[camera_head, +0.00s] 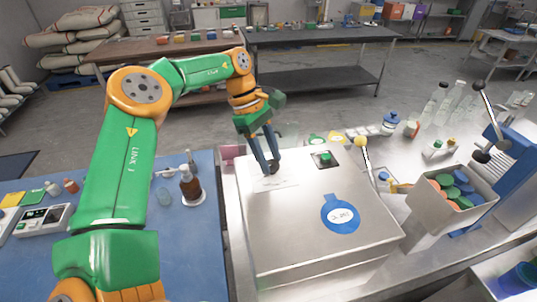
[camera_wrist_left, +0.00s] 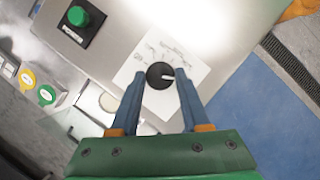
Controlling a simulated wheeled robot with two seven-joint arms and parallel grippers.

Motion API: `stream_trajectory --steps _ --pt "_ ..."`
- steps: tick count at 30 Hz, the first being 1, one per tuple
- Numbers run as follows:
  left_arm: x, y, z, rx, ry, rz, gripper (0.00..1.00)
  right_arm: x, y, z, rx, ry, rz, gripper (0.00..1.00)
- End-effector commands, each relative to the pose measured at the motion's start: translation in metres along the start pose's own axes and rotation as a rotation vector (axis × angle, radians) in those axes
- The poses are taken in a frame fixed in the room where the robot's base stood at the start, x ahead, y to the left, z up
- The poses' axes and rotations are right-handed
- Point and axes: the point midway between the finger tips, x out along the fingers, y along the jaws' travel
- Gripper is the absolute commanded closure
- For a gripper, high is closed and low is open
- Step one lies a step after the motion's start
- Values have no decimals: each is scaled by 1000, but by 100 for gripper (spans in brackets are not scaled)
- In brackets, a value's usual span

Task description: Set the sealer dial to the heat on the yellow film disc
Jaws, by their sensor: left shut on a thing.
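The sealer (camera_head: 310,225) is a large metal box on the bench, in the middle of the head view. Its black dial (camera_wrist_left: 160,75) sits on a white printed scale sheet (camera_wrist_left: 190,66) with markings too small to read. A pale pointer on the dial points right in the wrist view. My left gripper (camera_head: 271,171) is shut on the dial, one finger on each side. A yellow disc (camera_wrist_left: 27,78) lies beyond the box beside a green disc (camera_wrist_left: 46,95); their print is unreadable. A blue round tag (camera_head: 341,213) lies on the box top. My right gripper is not in view.
A green button (camera_head: 324,157) stands on the box near the dial. A lever with a yellow knob (camera_head: 362,142) rises at the box's right. A bin of coloured lids (camera_head: 455,190) and bottles stand farther right. A brown bottle (camera_head: 191,184) is on the blue mat at left.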

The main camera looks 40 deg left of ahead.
Motion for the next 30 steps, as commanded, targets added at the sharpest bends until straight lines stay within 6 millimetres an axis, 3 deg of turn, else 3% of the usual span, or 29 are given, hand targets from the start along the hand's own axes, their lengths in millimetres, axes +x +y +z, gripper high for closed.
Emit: stream_trajectory --steps 11,12,15,25,30 --pt "1 0 0 3 2 -4 100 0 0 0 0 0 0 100" --pt "1 0 0 3 2 -4 48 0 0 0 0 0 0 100" --pt "1 0 0 3 2 -4 24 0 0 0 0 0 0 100" --pt "-4 1 -1 3 3 0 24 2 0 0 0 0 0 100" --pt "-40 2 0 0 4 2 24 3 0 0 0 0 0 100"
